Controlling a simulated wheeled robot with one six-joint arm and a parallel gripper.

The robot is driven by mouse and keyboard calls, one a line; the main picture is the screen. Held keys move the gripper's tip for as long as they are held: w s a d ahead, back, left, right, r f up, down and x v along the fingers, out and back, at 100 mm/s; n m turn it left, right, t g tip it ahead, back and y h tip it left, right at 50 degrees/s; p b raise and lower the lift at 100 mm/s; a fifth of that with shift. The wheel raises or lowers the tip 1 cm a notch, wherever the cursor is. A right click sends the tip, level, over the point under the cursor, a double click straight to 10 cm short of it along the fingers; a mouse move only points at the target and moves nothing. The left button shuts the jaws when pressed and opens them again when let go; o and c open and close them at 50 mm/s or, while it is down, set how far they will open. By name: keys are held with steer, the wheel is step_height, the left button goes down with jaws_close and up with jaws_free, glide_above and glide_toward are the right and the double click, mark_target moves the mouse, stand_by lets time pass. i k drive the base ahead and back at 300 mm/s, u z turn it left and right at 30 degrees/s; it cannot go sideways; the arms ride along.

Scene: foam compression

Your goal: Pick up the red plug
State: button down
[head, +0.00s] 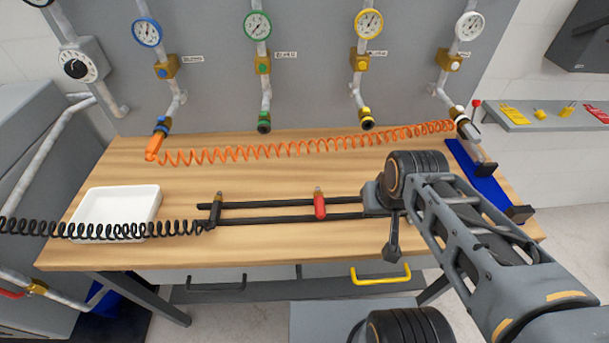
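The red plug (320,207) is a short red cylinder with a brass-coloured tip. It stands at the two dark parallel bars (268,204) over the middle of the wooden table. My gripper (374,200) is at the right end of these bars, to the right of the red plug and apart from it. Its fingers cannot be told clearly from the bars, so its opening is unclear. My arm comes in from the lower right and hides part of the table.
A black plug (216,207) with a coiled black hose is at the bars' left end. A white tray (78,213) sits at left. An orange coiled hose (290,149) spans the back below several gauges. A blue strip (478,187) lies at right. The front middle table (270,245) is clear.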

mark_target(318, 197)
steer(key=u, duration=1)
steer(key=k, duration=0.45)
steer(key=u, duration=0.55)
